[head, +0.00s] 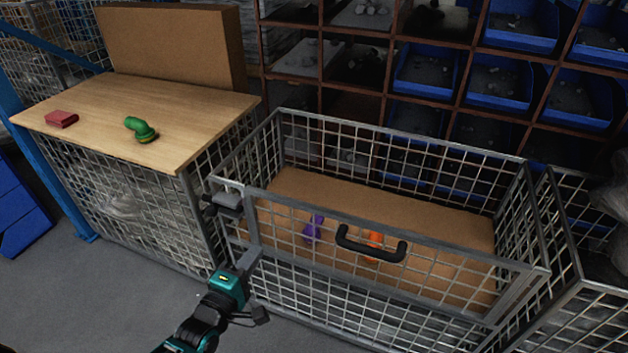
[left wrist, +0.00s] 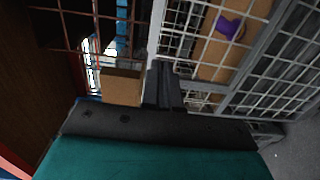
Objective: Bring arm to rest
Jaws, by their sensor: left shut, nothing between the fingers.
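My left gripper (head: 249,278) comes in from the bottom left of the head view. It is in front of the wire cage (head: 460,227), near its front left corner, and it is shut and empty. In the left wrist view its fingers (left wrist: 163,85) are together, with cage mesh behind them. My right gripper does not show in either view.
The cage holds a purple object (head: 313,229) and an orange object (head: 374,246) on a brown board; a black handle (head: 371,245) is on its front. A wooden tabletop (head: 95,122) bears a green pipe piece (head: 140,129) and a red block (head: 61,119). Floor (head: 95,290) is clear at left.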

